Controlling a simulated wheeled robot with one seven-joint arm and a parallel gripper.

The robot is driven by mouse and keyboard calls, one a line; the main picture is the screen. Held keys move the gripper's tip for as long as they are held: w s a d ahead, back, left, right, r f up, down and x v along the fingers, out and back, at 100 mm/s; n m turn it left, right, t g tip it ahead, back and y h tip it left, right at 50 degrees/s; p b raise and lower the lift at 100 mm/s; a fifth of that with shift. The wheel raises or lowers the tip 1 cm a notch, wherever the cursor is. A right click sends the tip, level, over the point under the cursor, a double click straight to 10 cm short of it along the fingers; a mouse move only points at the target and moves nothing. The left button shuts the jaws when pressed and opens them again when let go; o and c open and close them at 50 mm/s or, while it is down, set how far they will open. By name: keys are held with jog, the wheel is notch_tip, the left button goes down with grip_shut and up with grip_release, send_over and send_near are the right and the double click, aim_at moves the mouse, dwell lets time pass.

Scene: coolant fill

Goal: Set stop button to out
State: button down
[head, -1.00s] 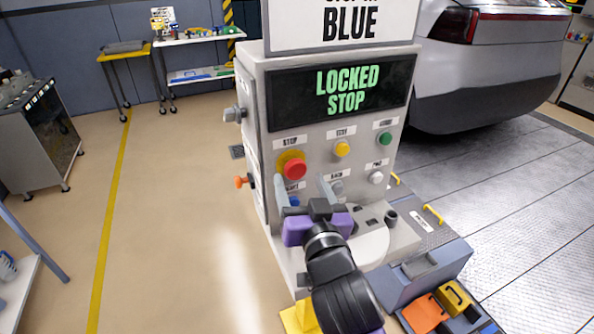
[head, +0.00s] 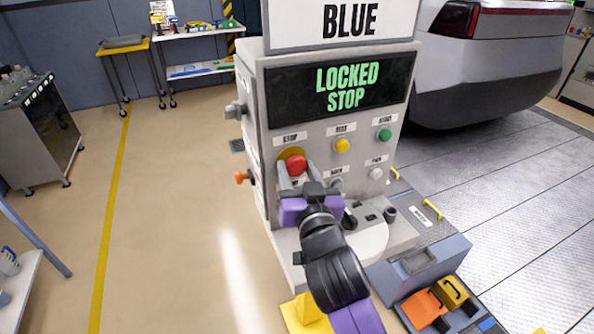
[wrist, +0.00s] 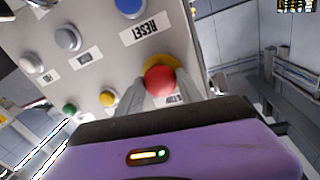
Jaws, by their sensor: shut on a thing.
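The red stop button (head: 296,165) with its yellow surround sits under the STOP label on the grey machine's panel (head: 330,140). It also shows in the wrist view (wrist: 159,80), between my finger ends. My gripper (head: 297,168) reaches the panel from below, its two grey fingers on either side of the red button. The gripper is shut on the button. The screen (head: 340,88) reads LOCKED STOP in green. The fingertips' contact points are partly hidden behind the button.
Yellow (head: 343,145), green (head: 385,135) and white (head: 376,173) buttons are on the same panel. In the wrist view a blue button (wrist: 130,6) is above the RESET label. An orange knob (head: 241,177) sticks out on the machine's left side. A car (head: 490,60) stands behind right.

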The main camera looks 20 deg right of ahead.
jog(key=shift+s, duration=0.8)
jog(key=c, duration=0.8)
grip_release()
jog(key=shift+o, duration=0.2)
